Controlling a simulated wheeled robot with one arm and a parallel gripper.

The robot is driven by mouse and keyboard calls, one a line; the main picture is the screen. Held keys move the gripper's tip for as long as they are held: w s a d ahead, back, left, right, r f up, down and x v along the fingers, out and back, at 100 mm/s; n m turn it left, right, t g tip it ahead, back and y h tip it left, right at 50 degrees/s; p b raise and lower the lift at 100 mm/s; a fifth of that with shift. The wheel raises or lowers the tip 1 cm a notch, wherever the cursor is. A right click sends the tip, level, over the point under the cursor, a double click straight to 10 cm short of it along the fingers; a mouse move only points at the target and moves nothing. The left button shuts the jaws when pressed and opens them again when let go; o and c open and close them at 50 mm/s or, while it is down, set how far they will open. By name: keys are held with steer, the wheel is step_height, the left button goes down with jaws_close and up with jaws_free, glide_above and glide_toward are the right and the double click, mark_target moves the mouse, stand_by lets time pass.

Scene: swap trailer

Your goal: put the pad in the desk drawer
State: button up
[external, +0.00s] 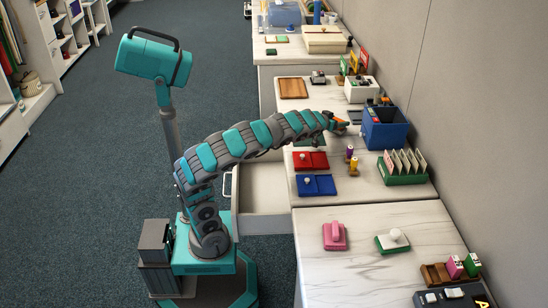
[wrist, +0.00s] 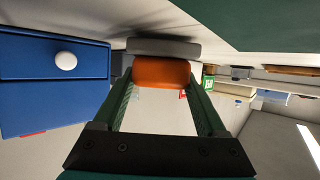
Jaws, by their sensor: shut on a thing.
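My gripper (external: 336,124) is over the middle desk, beside the blue box. In the wrist view my gripper (wrist: 161,80) is shut on an orange block (wrist: 161,72) with a grey slab (wrist: 163,47) at its far side. The block's orange also shows at my gripper tip in the external view. I cannot tell whether this is the pad. A flat red pad-like thing (external: 318,160) and a blue one (external: 325,187), each with a knob, lie on the desk. The desk drawer (external: 262,195) is pulled open below my arm; what shows of its inside looks empty.
The blue box (external: 388,131) stands near the wall; its white-knobbed side (wrist: 50,95) is close on the left in the wrist view. Two small bottles (external: 352,160) and a green card holder (external: 402,176) stand nearby. A pink stamp-like thing (external: 334,238) is on the nearer desk.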

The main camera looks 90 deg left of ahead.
steer(key=shift+f, duration=0.25)
steer(key=o, duration=1.3)
steer(key=shift+r, duration=0.1)
steer(key=shift+s+d+r, duration=0.15)
steer(key=v, duration=1.1)
steer(key=shift+s+d+r+b, duration=0.1)
steer(key=shift+s+d+b, duration=0.15)
steer(key=shift+b, duration=0.15)
